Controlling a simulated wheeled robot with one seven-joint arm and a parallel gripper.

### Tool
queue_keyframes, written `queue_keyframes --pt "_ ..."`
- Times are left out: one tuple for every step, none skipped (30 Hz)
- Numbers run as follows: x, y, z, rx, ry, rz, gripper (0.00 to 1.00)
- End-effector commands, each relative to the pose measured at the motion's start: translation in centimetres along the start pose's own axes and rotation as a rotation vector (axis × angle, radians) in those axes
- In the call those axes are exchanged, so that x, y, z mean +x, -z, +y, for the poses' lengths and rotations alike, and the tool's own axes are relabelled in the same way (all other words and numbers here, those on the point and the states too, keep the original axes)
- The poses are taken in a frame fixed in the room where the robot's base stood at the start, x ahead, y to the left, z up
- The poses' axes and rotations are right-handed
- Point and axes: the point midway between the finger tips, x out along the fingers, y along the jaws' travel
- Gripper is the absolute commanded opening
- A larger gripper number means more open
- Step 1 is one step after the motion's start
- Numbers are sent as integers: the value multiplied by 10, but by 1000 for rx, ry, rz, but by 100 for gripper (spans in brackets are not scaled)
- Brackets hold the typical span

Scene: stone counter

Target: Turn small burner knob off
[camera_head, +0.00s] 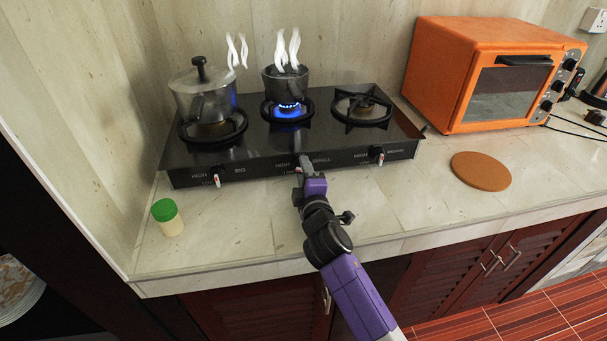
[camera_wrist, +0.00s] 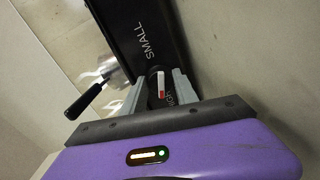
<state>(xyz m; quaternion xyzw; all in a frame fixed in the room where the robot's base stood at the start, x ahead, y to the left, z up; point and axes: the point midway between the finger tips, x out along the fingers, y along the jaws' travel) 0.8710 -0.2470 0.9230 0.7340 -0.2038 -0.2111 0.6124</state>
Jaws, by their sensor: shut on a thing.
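The small burner's knob (camera_wrist: 161,84) has a white and red marker and sits beside the printed word SMALL in the wrist view. My gripper (camera_wrist: 158,90) is shut on this knob, with one finger on each side. In the head view my gripper (camera_head: 304,166) reaches the middle of the stove's (camera_head: 255,163) front panel and hides most of the knob. The middle burner (camera_head: 288,110) burns with a blue flame under a small dark pot (camera_head: 286,83), with steam above it.
A lidded glass pot (camera_head: 203,98) stands on the left burner. The right burner (camera_head: 362,107) is bare and unlit. Other knobs sit at left (camera_head: 215,179) and right (camera_head: 377,154). A green-capped jar (camera_head: 167,217), an orange oven (camera_head: 480,70) and a cork mat (camera_head: 481,171) stand around the stove.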

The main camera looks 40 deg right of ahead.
Motion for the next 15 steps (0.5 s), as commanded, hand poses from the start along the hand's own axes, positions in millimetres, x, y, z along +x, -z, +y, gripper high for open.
queue_keyframes --pt "0 -1 -2 27 1 0 0" --pt "0 -1 -2 43 1 1 0" --pt "0 -1 -2 61 2 2 0" --pt "0 -1 -2 75 2 3 0" --pt "0 -1 -2 88 2 4 0" --pt "0 -1 -2 101 2 4 0" --pt "0 -1 -2 110 2 5 0" --pt "0 -1 -2 119 2 5 0" --pt "0 -1 -2 129 3 6 0" --pt "0 -1 -2 136 3 6 0" --pt "0 -1 -2 141 3 6 0" --pt "0 -1 -2 147 3 6 0" --pt "0 -1 -2 150 3 6 0" --pt "0 -1 -2 153 4 7 0" --pt "0 -1 -2 155 4 7 0"
